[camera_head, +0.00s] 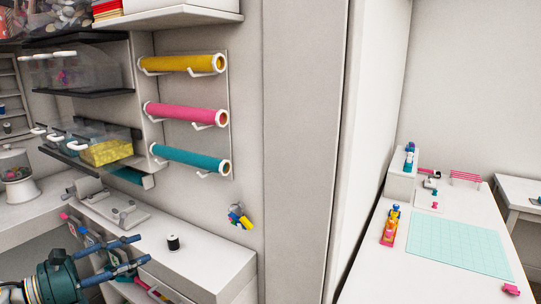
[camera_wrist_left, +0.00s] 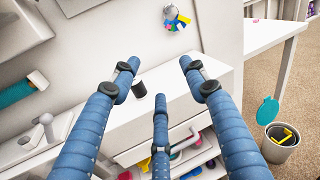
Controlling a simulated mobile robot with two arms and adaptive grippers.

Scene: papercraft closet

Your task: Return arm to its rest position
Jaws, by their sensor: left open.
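My left gripper (camera_head: 142,249) is at the lower left of the head view, its blue fingers spread and empty, in front of the white counter (camera_head: 210,262). In the left wrist view the same gripper (camera_wrist_left: 158,78) shows three blue fingers apart with nothing between them. A black thread spool (camera_head: 173,243) stands upright on the counter just beyond the fingertips. In the left wrist view the spool (camera_wrist_left: 139,88) appears beside the left finger's tip; I cannot tell the exact gap. My right gripper is in neither view.
Yellow, pink and teal rolls (camera_head: 186,114) hang on the wall above the counter. A colourful bunch (camera_head: 240,216) hangs at right. Open drawers (camera_wrist_left: 190,158) lie under the fingers. A bin (camera_wrist_left: 280,140) stands on the floor. A table with a teal mat (camera_head: 445,246) is at right.

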